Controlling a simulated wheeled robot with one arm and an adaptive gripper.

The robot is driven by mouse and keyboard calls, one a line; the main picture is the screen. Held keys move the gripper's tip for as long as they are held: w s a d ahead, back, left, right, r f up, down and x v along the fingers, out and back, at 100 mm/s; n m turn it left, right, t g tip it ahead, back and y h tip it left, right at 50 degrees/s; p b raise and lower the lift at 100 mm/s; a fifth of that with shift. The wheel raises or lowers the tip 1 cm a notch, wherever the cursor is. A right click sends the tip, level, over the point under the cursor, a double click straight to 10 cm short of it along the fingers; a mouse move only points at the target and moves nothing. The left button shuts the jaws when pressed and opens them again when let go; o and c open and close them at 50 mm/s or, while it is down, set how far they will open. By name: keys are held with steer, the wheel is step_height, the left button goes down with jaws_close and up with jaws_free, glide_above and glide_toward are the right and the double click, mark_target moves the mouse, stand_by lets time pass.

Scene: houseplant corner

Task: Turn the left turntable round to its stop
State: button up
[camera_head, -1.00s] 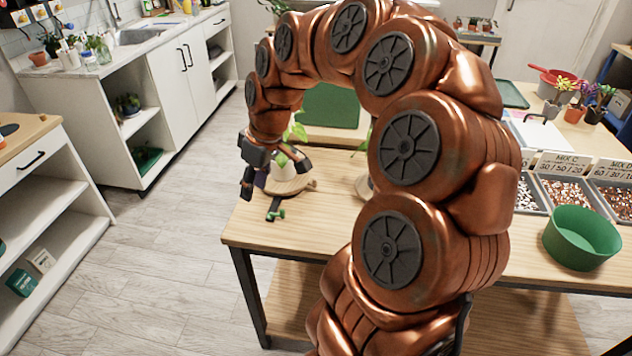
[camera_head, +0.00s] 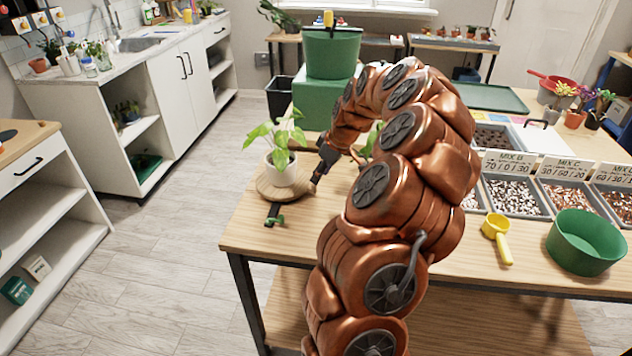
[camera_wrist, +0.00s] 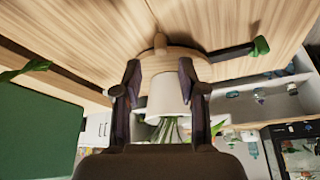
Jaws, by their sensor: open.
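The left turntable (camera_head: 262,190) is a round wooden disc at the table's near left corner. A white pot (camera_head: 281,174) with a leafy green plant (camera_head: 279,134) stands on it. In the wrist view a small wooden peg (camera_wrist: 160,42) sticks out from the disc's rim (camera_wrist: 178,58). A dark bar with a green end (camera_head: 275,216) lies beside the disc; it also shows in the wrist view (camera_wrist: 258,47). My gripper (camera_head: 321,166) is open at the disc's right side. In the wrist view its fingers (camera_wrist: 160,70) are spread with the peg just beyond the tips; contact cannot be told.
My arm hides much of the table's middle, where another plant (camera_head: 371,138) partly shows. A green block (camera_head: 316,100) carries a green tub (camera_head: 331,52) behind. Mix trays (camera_head: 515,195), a yellow scoop (camera_head: 497,238) and a green bowl (camera_head: 585,242) are at the right.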

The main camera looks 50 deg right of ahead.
steer(key=shift+p+x, duration=0.35)
steer(key=shift+x, duration=2.05)
jaws_close()
